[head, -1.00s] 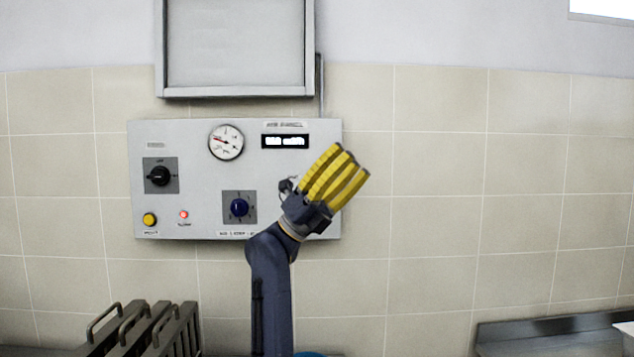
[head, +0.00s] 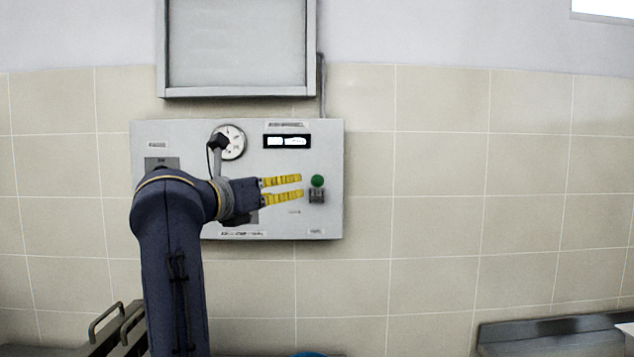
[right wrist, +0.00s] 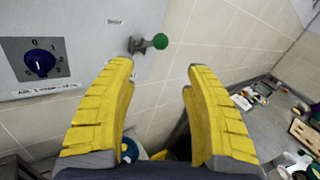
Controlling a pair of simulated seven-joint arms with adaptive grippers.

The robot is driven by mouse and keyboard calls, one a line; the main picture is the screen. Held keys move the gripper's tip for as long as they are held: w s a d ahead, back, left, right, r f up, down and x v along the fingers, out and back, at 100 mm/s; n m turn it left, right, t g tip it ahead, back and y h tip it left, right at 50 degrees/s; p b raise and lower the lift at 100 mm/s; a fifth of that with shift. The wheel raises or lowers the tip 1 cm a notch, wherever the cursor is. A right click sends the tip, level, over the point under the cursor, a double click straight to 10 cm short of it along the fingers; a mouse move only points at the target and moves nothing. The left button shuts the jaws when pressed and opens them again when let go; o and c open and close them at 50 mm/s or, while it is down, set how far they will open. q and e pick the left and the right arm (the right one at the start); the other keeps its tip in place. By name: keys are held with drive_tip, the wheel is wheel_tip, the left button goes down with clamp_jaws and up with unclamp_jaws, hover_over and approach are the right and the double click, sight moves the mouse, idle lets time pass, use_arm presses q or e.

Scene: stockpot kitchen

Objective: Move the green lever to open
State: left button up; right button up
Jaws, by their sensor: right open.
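The green lever (head: 317,181) has a round green knob and a grey base, on the right part of the grey wall panel (head: 330,225). In the right wrist view its green knob (right wrist: 160,41) sticks out from the panel, beyond the fingertips and between them. My right gripper (head: 301,187) is open with yellow fingers, just left of the lever in the head view. It also shows in the right wrist view (right wrist: 160,65), with nothing between the fingers. I see no contact with the knob. My left gripper is not in view.
The panel also has a gauge (head: 232,142), a display (head: 287,141) and a blue knob (right wrist: 40,63). My right arm hides the panel's lower left. A metal rack (head: 110,330) stands at lower left. The right wrist view shows a cluttered counter (right wrist: 242,118).

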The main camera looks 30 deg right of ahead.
sight(314, 181)
drive_tip(key=x, duration=1.4)
drive_tip(key=shift+w+d, duration=0.1)
drive_tip(key=shift+d, duration=0.1)
drive_tip(key=shift+c, duration=0.2)
clamp_jaws()
